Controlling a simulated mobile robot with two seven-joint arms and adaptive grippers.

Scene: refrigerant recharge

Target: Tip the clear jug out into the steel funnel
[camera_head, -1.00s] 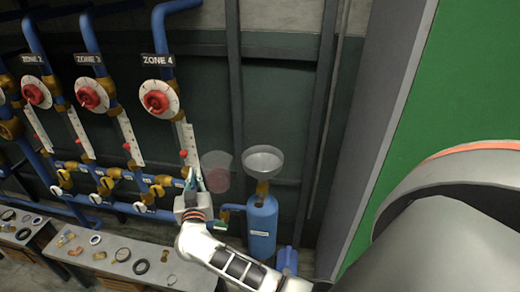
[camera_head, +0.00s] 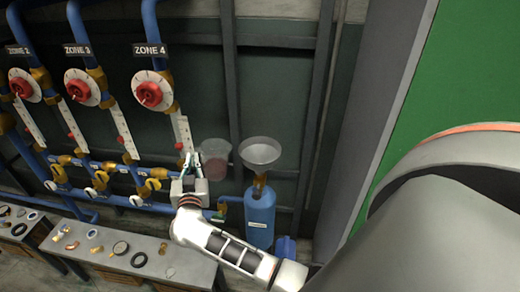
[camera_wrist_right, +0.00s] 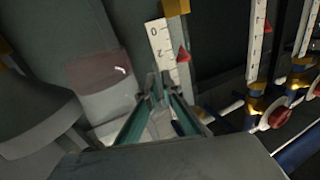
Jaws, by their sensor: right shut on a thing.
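The clear jug (camera_head: 217,152) is see-through, with reddish liquid low inside. It is upright or nearly so, just left of the steel funnel. My right gripper (camera_head: 191,162) is shut on the jug at its left side and holds it up. The jug also shows in the right wrist view (camera_wrist_right: 100,72), beyond the fingers (camera_wrist_right: 158,92), with the liquid as a dark red band. The steel funnel (camera_head: 260,151) is a wide grey bowl on top of a blue cylinder (camera_head: 260,218). A gap separates jug and funnel in the head view. My left gripper is not in view.
Blue pipes with red-knobbed dials (camera_head: 152,91), white scales and yellow valves stand at the left. A bench (camera_head: 112,262) with rings and small fittings lies below them. A grey post (camera_head: 372,120) and green panel (camera_head: 455,70) stand at the right.

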